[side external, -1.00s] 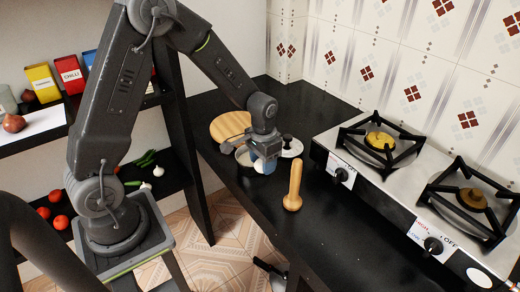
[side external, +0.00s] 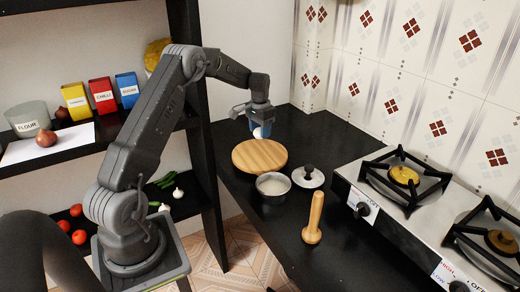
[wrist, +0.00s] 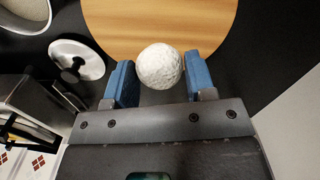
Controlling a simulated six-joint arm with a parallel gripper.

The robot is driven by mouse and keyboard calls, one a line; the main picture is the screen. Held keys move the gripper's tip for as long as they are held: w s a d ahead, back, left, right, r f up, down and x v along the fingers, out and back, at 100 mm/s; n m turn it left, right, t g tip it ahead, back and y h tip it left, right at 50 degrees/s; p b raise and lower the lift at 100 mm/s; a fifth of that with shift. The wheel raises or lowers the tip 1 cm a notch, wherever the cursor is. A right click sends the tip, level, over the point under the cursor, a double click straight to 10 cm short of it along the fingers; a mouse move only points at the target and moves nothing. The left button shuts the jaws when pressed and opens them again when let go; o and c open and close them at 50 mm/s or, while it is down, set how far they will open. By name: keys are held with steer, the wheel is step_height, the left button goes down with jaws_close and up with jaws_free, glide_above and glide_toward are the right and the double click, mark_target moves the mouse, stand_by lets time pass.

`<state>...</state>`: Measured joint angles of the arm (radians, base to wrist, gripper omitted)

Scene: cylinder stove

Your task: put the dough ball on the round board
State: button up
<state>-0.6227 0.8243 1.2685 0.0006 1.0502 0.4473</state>
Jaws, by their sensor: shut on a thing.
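The white dough ball (side external: 257,132) is held between the blue fingers of my gripper (side external: 260,127). In the wrist view the dough ball (wrist: 160,66) sits between the two fingertips (wrist: 160,78). The round wooden board (side external: 258,156) lies on the black counter, and its bare top faces up. In the side view my gripper is above the counter near the board's far edge. In the wrist view the round board (wrist: 160,25) fills the top middle, and the ball overlaps its edge. I cannot tell the exact height of the ball.
A metal pot (side external: 272,187) with pale contents stands in front of the board. Its lid (side external: 308,177) lies beside it. A wooden rolling pin or pestle (side external: 314,218) stands upright nearby. The stove (side external: 400,185) is at the right, and a dark shelf post (side external: 200,120) is at the left.

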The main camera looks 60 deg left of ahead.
mark_target(260, 153)
steer(key=shift+f, duration=3.4)
steer(key=shift+f, duration=0.1)
steer(key=o, duration=0.8)
steer(key=shift+o, duration=0.2)
